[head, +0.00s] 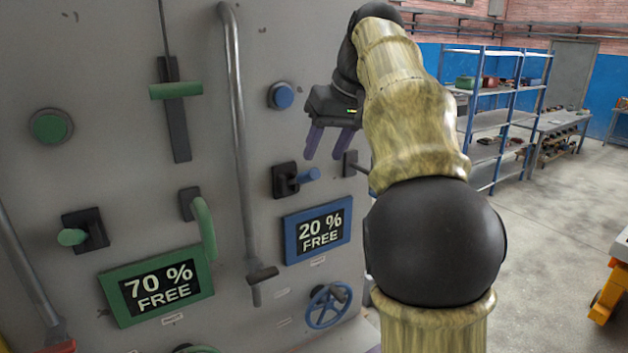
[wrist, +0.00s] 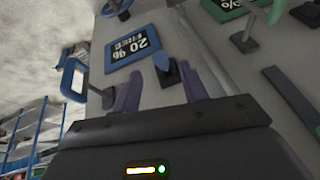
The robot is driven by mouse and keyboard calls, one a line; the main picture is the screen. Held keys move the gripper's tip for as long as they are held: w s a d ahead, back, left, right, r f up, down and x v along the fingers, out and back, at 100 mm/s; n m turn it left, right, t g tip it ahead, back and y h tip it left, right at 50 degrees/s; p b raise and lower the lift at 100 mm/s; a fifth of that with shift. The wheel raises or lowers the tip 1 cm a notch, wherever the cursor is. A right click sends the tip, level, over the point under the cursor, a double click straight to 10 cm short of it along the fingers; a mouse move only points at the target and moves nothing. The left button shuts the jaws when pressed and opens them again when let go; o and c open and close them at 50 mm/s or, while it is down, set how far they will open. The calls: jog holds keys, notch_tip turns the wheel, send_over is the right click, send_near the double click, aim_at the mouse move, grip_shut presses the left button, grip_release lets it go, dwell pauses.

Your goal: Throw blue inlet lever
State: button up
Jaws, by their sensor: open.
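A short blue lever (head: 307,175) sticks out from a dark square base on the grey panel, above the blue-framed "20 % FREE" sign (head: 289,240). The lever also shows in the wrist view (wrist: 161,62), beyond and between my fingertips. My gripper (head: 325,156) is open and empty, with purple fingers pointing down in the head view, just above and right of the lever. The fingers (wrist: 160,74) appear apart from it. A blue loop handle (wrist: 66,80) shows at the left in the wrist view; in the head view my arm hides it.
A blue button (head: 283,96) sits above the lever and a blue handwheel (head: 323,312) below the sign. A grey vertical pipe (head: 238,130) runs left of the lever. Green controls, including a short green lever (head: 72,237), fill the panel's left.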

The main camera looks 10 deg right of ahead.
aim_at(317, 169)
jog(key=x, duration=0.7)
jog(key=shift+f, duration=0.1)
jog(key=shift+c, duration=0.4)
grip_shut()
